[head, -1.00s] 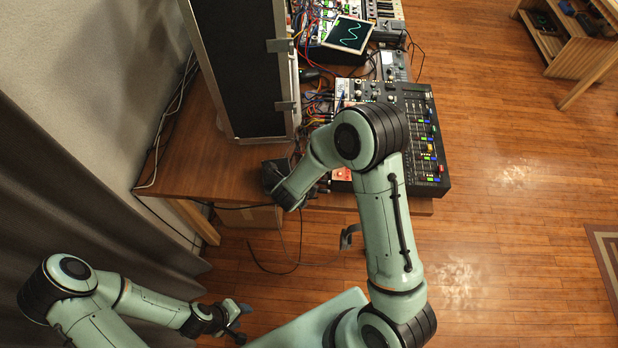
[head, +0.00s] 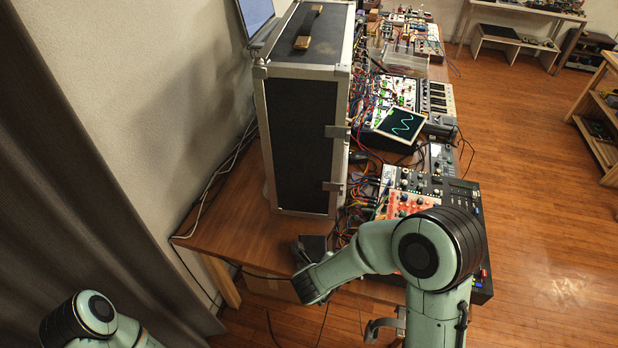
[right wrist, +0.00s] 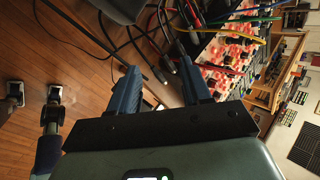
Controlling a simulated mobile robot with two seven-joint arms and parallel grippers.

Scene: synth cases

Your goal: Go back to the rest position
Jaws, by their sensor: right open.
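My right arm (head: 440,262) reaches over the near edge of the wooden table (head: 235,212), and its wrist (head: 308,287) sits low at the table's front. In the right wrist view my right gripper (right wrist: 159,72) shows two dark blue fingers, apart. Dark cables pass by the fingertips; I see nothing clearly held between them. In the head view its fingers are hard to make out. My left arm (head: 92,318) shows only at the bottom left corner, and its gripper is outside the picture.
A tall black equipment case (head: 300,140) stands on the table. Synth modules with patch cables, a small screen (head: 401,124) with a green wave and a mixer (head: 465,205) are close to my right arm. A grey curtain (head: 75,180) hangs left. The wooden floor (head: 545,230) is clear at right.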

